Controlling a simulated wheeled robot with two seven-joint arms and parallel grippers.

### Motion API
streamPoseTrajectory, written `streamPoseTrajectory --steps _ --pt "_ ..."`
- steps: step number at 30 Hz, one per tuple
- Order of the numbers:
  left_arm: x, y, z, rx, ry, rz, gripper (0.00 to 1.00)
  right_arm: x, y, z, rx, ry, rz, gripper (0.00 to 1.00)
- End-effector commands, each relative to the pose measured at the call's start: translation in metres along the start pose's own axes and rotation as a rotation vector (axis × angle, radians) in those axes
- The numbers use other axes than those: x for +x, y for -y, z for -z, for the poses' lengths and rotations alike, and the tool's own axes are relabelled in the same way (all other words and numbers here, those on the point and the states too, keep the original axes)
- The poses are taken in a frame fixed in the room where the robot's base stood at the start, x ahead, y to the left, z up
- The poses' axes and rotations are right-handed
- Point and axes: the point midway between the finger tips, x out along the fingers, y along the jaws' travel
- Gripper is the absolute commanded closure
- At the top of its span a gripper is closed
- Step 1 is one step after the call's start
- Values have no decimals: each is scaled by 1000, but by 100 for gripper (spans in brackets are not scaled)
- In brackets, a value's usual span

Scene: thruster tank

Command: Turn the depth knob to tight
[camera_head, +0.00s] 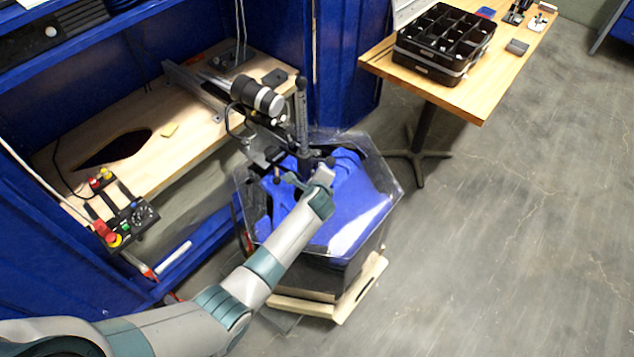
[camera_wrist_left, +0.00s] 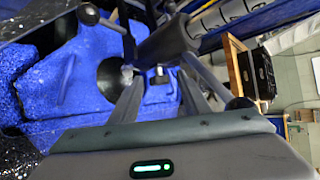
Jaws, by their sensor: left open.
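A thruster with a black and white barrel (camera_head: 257,96) is mounted on a dark vertical post (camera_head: 301,120) over the hexagonal tank (camera_head: 365,225). Small black ball knobs show on the stand, one at the post's top (camera_head: 300,82) and one lower down (camera_head: 330,162). In the left wrist view are a ball knob (camera_wrist_left: 88,13), another ball knob (camera_wrist_left: 240,103) and a dark cylinder (camera_wrist_left: 165,42). I cannot tell which is the depth knob, or its setting. My left gripper (camera_head: 300,180) is at the stand above the tank; its open fingers (camera_wrist_left: 160,82) point toward the cylinder. Contact is unclear.
A wooden bench (camera_head: 190,150) and a control box with red buttons (camera_head: 125,215) stand left. A wooden table (camera_head: 500,75) with a black divided bin (camera_head: 445,45) stands right. The clear tank rim surrounds the stand. Grey floor (camera_head: 520,220) is free at right.

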Motion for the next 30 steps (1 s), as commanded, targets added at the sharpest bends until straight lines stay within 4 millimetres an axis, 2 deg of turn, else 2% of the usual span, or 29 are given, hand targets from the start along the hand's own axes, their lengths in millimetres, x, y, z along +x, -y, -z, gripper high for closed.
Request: streamPoseTrajectory --steps 5,11,30 --pt "-6 -1 0 0 0 1 57 1 -1 0 0 0 -1 100" --pt "-23 -1 0 -1 0 1 57 4 -2 -1 -1 1 -2 100" --pt "-114 -2 1 0 -1 1 57 19 -3 -3 -1 1 -3 100"
